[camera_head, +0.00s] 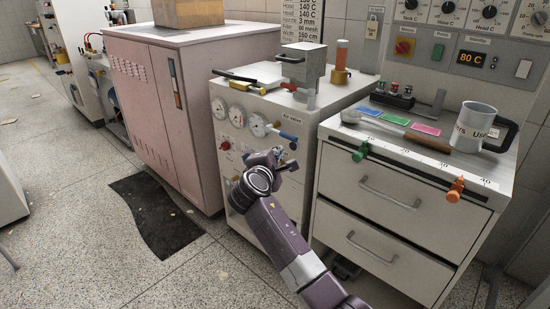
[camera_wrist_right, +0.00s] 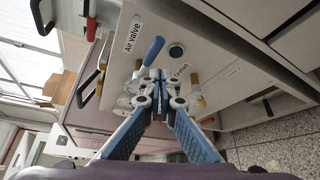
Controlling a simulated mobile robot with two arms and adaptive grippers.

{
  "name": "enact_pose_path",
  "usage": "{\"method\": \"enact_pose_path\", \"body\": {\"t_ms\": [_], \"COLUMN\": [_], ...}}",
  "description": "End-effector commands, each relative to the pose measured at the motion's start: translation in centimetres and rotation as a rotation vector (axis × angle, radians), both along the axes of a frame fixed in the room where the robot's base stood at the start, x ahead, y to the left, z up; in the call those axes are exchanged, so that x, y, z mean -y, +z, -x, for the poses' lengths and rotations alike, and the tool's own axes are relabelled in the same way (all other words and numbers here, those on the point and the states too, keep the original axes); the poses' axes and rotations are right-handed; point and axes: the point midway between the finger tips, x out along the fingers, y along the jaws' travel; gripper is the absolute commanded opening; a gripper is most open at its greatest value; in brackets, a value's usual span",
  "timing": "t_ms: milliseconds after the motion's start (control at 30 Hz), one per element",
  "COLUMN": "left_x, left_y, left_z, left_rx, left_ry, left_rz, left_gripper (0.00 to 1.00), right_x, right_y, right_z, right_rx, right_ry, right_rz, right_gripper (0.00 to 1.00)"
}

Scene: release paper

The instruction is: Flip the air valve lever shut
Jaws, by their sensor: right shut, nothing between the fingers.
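The air valve lever has a blue handle (camera_head: 289,136) on the front of the white machine, below the "Air valve" label (camera_head: 292,118). In the right wrist view the blue lever (camera_wrist_right: 153,51) slants beside the "Air valve" label (camera_wrist_right: 133,33), its lower end close to my fingertips. My right gripper (camera_head: 280,158) is just below the lever, in front of the panel. In the wrist view my right gripper (camera_wrist_right: 159,82) is shut and empty. I cannot tell whether it touches the lever. My left gripper is not in view.
Round gauges (camera_head: 237,115) and a red knob (camera_head: 225,146) sit left of the lever. A drawer cabinet (camera_head: 375,215) with a mug (camera_head: 478,127) stands to the right. A pink cabinet (camera_head: 155,105) stands left. The floor (camera_head: 75,240) is open, with a dark mat (camera_head: 155,215).

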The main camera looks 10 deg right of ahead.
Motion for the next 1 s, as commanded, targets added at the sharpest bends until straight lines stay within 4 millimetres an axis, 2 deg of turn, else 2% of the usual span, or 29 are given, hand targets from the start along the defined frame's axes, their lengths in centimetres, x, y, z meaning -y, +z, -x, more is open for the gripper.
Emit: {"method": "enact_pose_path", "body": {"t_ms": [100, 300, 667, 733, 767, 867, 967, 1000], "left_x": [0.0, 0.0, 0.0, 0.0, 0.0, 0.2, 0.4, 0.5], "left_y": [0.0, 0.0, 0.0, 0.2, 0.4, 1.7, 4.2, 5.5], "left_z": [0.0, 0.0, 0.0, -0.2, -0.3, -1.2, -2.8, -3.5], "left_rx": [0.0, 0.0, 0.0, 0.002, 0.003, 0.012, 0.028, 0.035], "left_ry": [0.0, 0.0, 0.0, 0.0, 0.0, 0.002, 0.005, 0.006], "left_rz": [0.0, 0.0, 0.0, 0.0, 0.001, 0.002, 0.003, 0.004], "left_gripper": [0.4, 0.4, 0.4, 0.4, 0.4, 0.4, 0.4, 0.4], "right_x": [-0.7, -1.3, -1.4, -1.2, -1.0, 0.0, 1.7, 2.4], "right_y": [0.1, 0.3, 0.3, -0.2, -0.7, -3.9, -9.1, -11.4], "right_z": [1.5, 2.9, 3.1, 3.3, 3.5, 5.2, 8.5, 10.4], "right_rx": [-0.003, -0.006, -0.006, -0.011, -0.016, -0.047, -0.098, -0.121], "right_ry": [0.001, 0.001, 0.0, -0.002, -0.006, -0.032, -0.086, -0.117], "right_rz": [-0.002, -0.002, -0.002, -0.014, -0.028, -0.124, -0.293, -0.375], "right_gripper": [0.0, 0.0, 0.0, 0.0, 0.0, 0.0, 0.0, 0.0]}}
